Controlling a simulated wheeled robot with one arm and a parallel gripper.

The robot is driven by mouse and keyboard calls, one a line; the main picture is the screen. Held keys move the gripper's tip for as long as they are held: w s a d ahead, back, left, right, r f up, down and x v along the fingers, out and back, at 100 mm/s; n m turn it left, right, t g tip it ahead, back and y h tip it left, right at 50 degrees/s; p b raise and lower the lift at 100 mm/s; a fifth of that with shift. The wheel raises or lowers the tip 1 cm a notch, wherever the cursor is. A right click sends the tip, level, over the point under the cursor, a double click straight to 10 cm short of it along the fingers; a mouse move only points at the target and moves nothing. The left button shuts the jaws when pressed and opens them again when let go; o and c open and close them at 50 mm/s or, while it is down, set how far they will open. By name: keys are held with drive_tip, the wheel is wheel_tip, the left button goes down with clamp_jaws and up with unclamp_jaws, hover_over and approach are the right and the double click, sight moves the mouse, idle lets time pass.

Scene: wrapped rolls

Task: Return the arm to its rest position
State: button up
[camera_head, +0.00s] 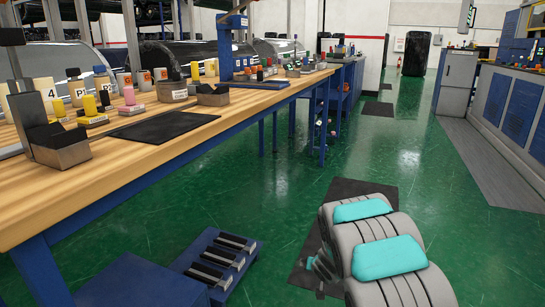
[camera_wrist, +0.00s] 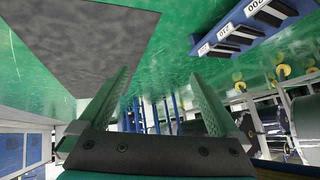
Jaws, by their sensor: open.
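My gripper (camera_wrist: 160,75) is open in the wrist view, with its two perforated fingers apart and nothing between them. The same gripper (camera_head: 322,266) shows small in the head view, low over the dark floor mat (camera_head: 345,190) and partly hidden by my arm. My grey and teal arm (camera_head: 392,258) is folded at the lower right of the head view. The wrist view is upside down, with the green floor at the top and the mat (camera_wrist: 75,40) at the upper left.
A wooden workbench (camera_head: 160,150) with rolls, small boxes and a black pad (camera_head: 165,126) runs along the left. A low blue rack (camera_head: 212,264) with black-topped blocks stands on the floor. Blue-grey cabinets (camera_head: 515,100) line the right. The green aisle between is clear.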

drive_tip(key=s+d+r+g+h+p, duration=0.1)
drive_tip(key=s+d+r+g+h, duration=0.1)
drive_tip(key=s+d+r, duration=0.5)
drive_tip(key=s+d+r+g+h, duration=0.2)
drive_tip(key=s+d+r, duration=0.1)
drive_tip(key=s+r, duration=0.65)
drive_tip(key=s+a+r+g+y, duration=0.1)
drive_tip(key=s+a+r+g, duration=0.1)
drive_tip(key=s, duration=1)
drive_tip(key=s+a+r+n+g+p, duration=0.1)
drive_tip(key=s+a+r+g, duration=0.1)
drive_tip(key=s, duration=1)
drive_tip(key=s+a+r+n+g+y, duration=0.1)
drive_tip(key=s+a+r+g, duration=0.1)
drive_tip(key=s, duration=1)
drive_tip(key=shift+a+r+y+p, duration=0.35)
drive_tip(key=shift+a+r, duration=0.2)
drive_tip(key=shift+a, duration=0.5)
